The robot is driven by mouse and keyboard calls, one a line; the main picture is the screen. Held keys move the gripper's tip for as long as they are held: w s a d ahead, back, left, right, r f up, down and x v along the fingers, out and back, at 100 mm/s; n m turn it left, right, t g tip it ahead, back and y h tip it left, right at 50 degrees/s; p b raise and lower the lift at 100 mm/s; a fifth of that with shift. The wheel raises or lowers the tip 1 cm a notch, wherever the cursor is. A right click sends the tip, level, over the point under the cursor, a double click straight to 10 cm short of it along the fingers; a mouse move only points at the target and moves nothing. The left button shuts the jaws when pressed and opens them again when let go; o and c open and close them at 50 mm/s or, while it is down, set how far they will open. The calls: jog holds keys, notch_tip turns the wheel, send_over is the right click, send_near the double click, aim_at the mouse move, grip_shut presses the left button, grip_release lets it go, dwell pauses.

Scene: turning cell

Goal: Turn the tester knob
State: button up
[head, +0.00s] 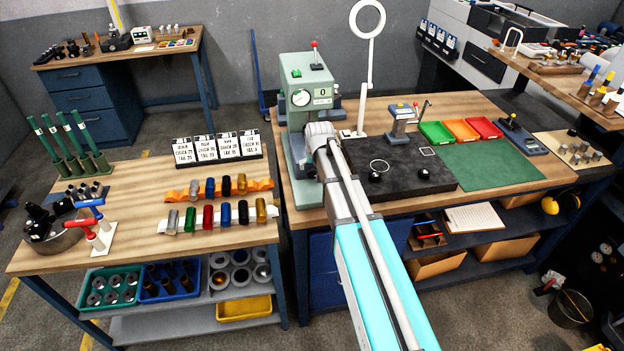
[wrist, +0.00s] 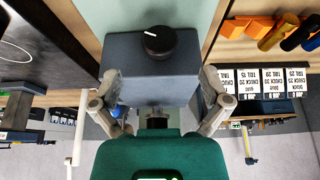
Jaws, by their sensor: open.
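The tester (head: 297,82) is a pale green machine on the middle bench, with a round white dial, a display reading 0 and a red-topped lever. In the wrist view the black round tester knob (wrist: 160,41) with a white pointer line sits on a dark grey-blue block (wrist: 150,82). The pointer line points left and slightly up. My gripper (wrist: 158,88) is open, its two fingers apart on either side of the block. The knob lies beyond the fingertips, and I see no grip on it. In the head view my wrist (head: 320,135) covers the tester's lower front and hides the knob.
A dark stone plate (head: 400,165) with two black knobs lies right of the tester. A white ring stand (head: 362,75) rises behind it. Sign cards (head: 218,147) and coloured cylinders (head: 225,214) occupy the left bench. A gap separates the two benches.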

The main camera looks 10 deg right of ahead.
aim_at(314, 173)
jog(key=shift+b+x, duration=2.6)
jog(key=shift+x, duration=0.55)
jog(key=c, duration=1.1)
jog(key=shift+c, duration=0.2)
jog(key=shift+d+m+y+b, duration=0.1)
jog(key=shift+m+y+b, duration=0.25)
jog(key=shift+y, duration=1.15)
